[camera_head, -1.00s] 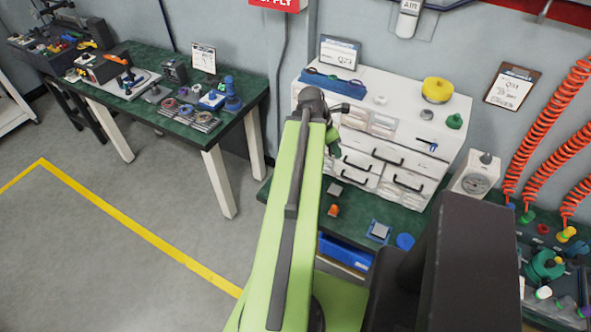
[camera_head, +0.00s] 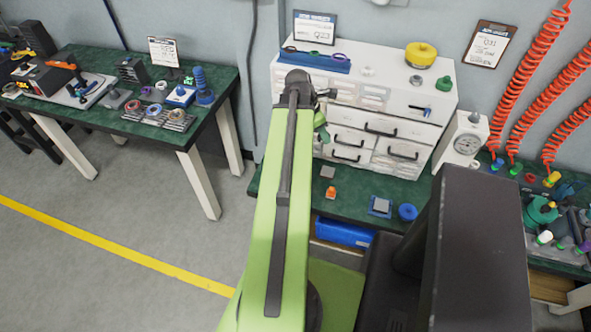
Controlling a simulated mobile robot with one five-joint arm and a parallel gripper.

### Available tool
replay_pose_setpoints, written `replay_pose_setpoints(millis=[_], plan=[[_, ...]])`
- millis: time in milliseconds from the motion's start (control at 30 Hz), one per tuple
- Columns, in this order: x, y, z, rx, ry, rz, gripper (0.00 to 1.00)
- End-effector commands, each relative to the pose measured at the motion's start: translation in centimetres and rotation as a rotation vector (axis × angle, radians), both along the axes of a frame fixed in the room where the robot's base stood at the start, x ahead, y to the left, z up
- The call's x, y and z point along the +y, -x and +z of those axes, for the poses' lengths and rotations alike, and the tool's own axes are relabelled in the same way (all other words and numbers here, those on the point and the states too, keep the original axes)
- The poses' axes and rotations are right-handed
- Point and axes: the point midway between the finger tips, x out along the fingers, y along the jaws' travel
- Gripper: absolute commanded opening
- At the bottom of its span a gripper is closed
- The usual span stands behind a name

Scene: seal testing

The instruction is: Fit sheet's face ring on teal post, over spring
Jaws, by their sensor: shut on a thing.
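My gripper (camera_head: 322,131) is small and partly hidden at the far end of my green arm, in front of the white drawer cabinet. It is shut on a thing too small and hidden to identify. On the left bench, several small rings (camera_head: 153,110) of different colours lie on a grey rack. A blue ribbed post (camera_head: 203,86) stands just behind them. A teal housing (camera_head: 540,211) stands on the right bench; I cannot tell whether it holds the teal post or a spring. Printed sheets show on the cabinet (camera_head: 314,28), left bench (camera_head: 164,51) and wall (camera_head: 490,43); their small text is unreadable.
The white drawer cabinet (camera_head: 390,108) stands close behind my gripper, with a yellow round part (camera_head: 421,55) on top. An orange piece (camera_head: 330,193), a blue-framed pad (camera_head: 380,206) and a blue disc (camera_head: 407,212) lie on the green bench. Open floor (camera_head: 110,205) is at left.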

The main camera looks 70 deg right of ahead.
Motion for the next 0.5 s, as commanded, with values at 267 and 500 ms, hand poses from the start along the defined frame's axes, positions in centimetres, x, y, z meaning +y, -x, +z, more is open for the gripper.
replay_pose_setpoints(millis=[267, 500], plan=[[0.4, -6.2, -14.2, 0.002, -0.002, -0.152, 0.0], [1.0, -8.7, -17.8, 0.007, 0.004, -0.227, 0.0]])
